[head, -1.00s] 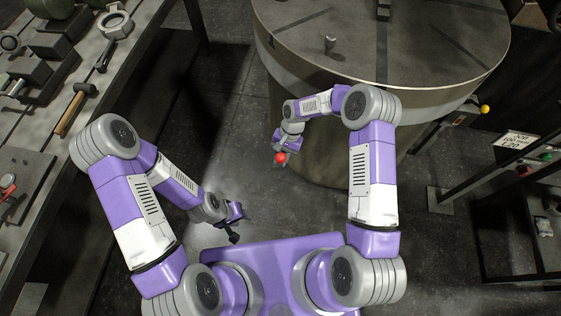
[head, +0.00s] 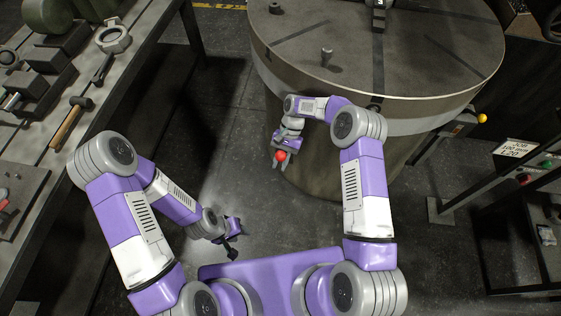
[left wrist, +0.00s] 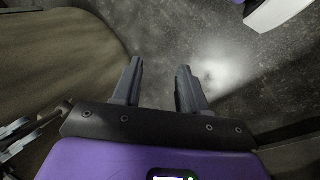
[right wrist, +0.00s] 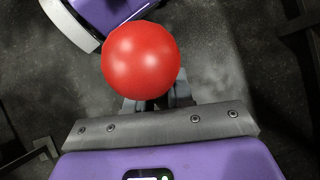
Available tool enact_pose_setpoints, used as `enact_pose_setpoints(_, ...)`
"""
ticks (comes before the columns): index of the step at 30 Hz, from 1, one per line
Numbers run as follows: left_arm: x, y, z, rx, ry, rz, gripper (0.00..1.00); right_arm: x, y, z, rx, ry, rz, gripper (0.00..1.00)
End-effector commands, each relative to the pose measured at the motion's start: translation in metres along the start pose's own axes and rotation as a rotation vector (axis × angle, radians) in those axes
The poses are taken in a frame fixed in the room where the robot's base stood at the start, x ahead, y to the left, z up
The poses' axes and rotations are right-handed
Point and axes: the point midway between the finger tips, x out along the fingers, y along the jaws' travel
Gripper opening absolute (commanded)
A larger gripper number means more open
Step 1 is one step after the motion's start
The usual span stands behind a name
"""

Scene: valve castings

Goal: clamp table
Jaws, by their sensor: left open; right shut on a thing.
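A large round table (head: 410,70) with dark radial strips fills the top right of the head view. A lever with a yellow ball knob (head: 482,118) sticks out at its right side. My right gripper (head: 278,162) is shut on a red ball (head: 281,155) beside the near left of the table's base. In the right wrist view the red ball (right wrist: 140,60) hides most of the fingertips. I cannot tell whether it has a stem. My left gripper (head: 232,250) is open and empty above the floor, lower left of the right one; its two fingers are apart in the left wrist view (left wrist: 158,75).
A small post (head: 327,54) and a block marked 3 (head: 378,16) stand on the table. A bench at left holds a hammer (head: 70,122), a wrench and castings. A job sign (head: 516,148) and a rack with green and red buttons are at right. Floor between is clear.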

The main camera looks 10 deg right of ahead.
Motion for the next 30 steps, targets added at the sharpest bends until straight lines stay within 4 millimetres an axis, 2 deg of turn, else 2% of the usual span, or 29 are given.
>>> enact_pose_setpoints(1, 0.000, 0.000, 0.000, 0.000, 0.000, 0.000, 0.42, -0.001, -0.001, -0.001, 0.000, 0.006, -0.003, 0.00)
enact_pose_setpoints(5, 0.002, -0.002, 0.003, -0.025, -0.018, -0.003, 0.22, -0.001, -0.001, -0.001, 0.000, 0.006, -0.003, 0.00)
enact_pose_setpoints(9, 0.014, -0.009, 0.021, -0.182, -0.125, -0.020, 0.01, -0.001, -0.001, -0.001, 0.001, 0.007, -0.003, 0.00)
enact_pose_setpoints(14, 0.031, -0.009, 0.061, -0.550, -0.376, -0.034, 0.00, -0.001, 0.000, -0.001, 0.001, 0.007, -0.003, 0.00)
enact_pose_setpoints(18, 0.037, 0.015, 0.090, -0.922, -0.639, -0.010, 0.00, -0.001, 0.000, -0.002, 0.001, 0.007, -0.003, 0.00)
enact_pose_setpoints(21, 0.036, 0.042, 0.097, -1.179, -0.834, 0.034, 0.00, -0.001, 0.000, -0.002, 0.001, 0.008, -0.003, 0.00)
enact_pose_setpoints(23, 0.034, 0.059, 0.095, -1.327, -0.956, 0.072, 0.00, -0.001, 0.000, -0.002, 0.001, 0.008, -0.003, 0.00)
enact_pose_setpoints(26, 0.028, 0.086, 0.081, -1.560, -1.167, 0.158, 0.00, -0.001, 0.000, -0.002, 0.001, 0.008, -0.003, 0.00)
enact_pose_setpoints(30, 0.018, 0.113, 0.040, -1.843, -1.474, 0.329, 0.00, -0.001, 0.000, -0.002, 0.001, 0.008, -0.003, 0.00)
